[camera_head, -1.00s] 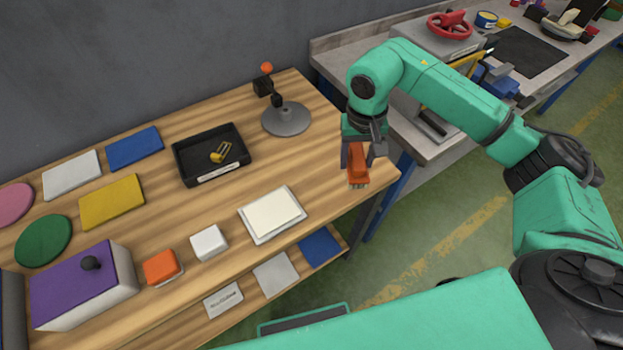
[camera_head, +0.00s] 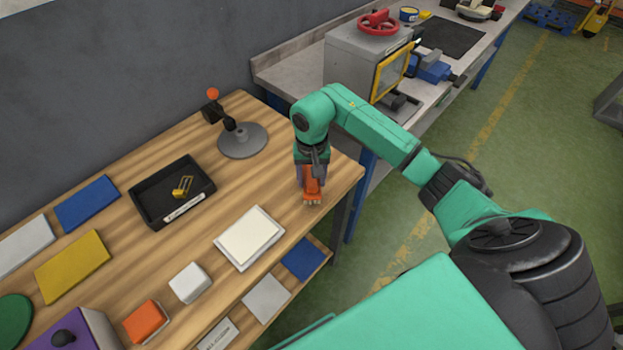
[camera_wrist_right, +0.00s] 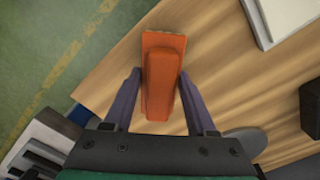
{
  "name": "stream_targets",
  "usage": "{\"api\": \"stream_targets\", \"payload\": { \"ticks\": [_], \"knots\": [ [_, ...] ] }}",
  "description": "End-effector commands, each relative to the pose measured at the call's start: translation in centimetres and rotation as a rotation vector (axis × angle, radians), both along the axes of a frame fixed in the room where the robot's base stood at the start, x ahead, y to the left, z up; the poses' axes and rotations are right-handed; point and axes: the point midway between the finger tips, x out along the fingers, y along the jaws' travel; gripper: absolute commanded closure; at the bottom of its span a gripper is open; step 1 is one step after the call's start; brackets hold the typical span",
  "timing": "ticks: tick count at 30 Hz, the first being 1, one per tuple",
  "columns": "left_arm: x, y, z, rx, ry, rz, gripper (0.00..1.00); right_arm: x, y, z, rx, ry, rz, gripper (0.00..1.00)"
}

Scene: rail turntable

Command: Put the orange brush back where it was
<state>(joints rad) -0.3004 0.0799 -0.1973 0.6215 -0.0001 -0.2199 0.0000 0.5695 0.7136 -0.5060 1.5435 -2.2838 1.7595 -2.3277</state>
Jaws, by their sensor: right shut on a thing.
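The orange brush (camera_head: 312,184) is at the right end of the wooden table, near its right edge. My right gripper (camera_head: 311,178) is above the table there, pointing down, and shut on the brush. In the right wrist view the brush (camera_wrist_right: 162,85) lies between the two fingers, its orange block and wider end plainly seen. I cannot tell whether the brush touches the tabletop. My left gripper is not in view.
A grey round stand with an orange ball (camera_head: 242,141) and a black tray (camera_head: 150,200) holding a yellow item are to the left. A white square pad (camera_head: 249,237) lies front left. Bare wood surrounds the brush. A grey workbench (camera_head: 275,75) stands behind.

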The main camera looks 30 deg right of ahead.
Motion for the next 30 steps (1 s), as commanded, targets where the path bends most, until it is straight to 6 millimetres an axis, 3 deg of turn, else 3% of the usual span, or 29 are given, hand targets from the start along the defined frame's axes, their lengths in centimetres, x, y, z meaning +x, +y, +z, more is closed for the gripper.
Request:
{"api": "stream_targets", "payload": {
  "ticks": [3, 13, 14, 15, 16, 27, 30],
  "knots": [
    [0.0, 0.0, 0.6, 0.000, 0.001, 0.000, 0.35, -0.1, 0.0, -1.5, 0.000, 0.001, 0.000, 0.88],
    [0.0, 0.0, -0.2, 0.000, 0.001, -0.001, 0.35, 0.0, 0.0, -2.1, 0.000, -0.001, 0.002, 0.88],
    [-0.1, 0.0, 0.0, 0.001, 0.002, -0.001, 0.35, 0.0, 0.0, -1.9, 0.000, -0.001, 0.002, 0.32],
    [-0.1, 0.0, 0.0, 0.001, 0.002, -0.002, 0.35, 0.0, 0.0, -1.9, 0.000, -0.001, 0.002, 0.17],
    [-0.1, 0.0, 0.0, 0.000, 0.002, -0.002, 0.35, 0.0, 0.0, -1.9, 0.000, 0.000, 0.002, 0.13],
    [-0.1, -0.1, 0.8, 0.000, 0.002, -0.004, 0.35, 0.0, 0.1, -1.3, 0.000, 0.000, 0.001, 0.13],
    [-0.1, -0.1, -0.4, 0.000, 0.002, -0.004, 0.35, 0.2, 0.0, -0.3, -0.002, -0.006, 0.003, 0.13]
  ]
}}
